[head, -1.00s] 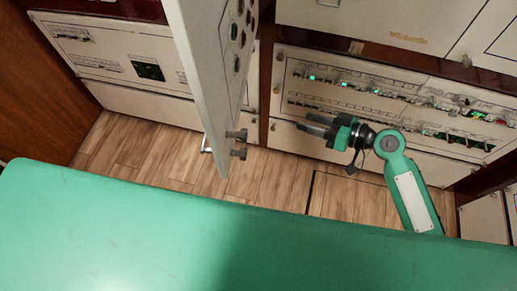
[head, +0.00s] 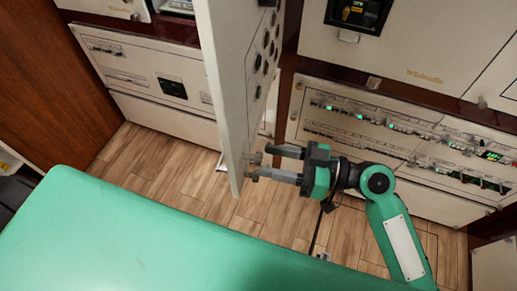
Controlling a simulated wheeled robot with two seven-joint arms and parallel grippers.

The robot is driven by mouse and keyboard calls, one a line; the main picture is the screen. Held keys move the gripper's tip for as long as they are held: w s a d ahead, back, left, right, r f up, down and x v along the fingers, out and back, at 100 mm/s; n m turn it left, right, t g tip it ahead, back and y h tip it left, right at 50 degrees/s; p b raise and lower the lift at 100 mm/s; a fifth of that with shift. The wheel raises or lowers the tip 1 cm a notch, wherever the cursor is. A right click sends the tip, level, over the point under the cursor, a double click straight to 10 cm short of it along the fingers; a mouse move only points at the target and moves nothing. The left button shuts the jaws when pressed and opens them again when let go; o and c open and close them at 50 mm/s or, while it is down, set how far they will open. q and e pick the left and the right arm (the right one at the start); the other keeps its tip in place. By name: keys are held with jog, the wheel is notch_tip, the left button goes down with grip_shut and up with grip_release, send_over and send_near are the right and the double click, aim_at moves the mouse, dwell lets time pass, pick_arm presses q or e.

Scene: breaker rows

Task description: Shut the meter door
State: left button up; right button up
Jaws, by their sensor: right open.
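The meter door (head: 232,85) is a pale panel that stands open, swung out toward me, seen almost edge-on at the middle top. Its right face carries several dark round meters. A small metal latch or handle (head: 252,160) sits near its lower edge. My right gripper (head: 270,163) is open, with its two fingers pointing left at this lower part of the door. The fingertips are at or very close to the latch; I cannot tell whether they touch it. My left gripper is not in view.
Breaker rows with green lights (head: 400,125) fill the panel on the right, behind my right arm. Another panel (head: 150,75) is on the left, beside a brown wooden wall (head: 45,75). Wooden floor (head: 150,160) lies clear below the door.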

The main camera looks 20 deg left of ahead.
aim_at(258, 158)
jog(key=shift+s+a+p, duration=0.15)
jog(key=shift+a+p, duration=0.3)
jog(key=shift+a, duration=1.35)
grip_shut()
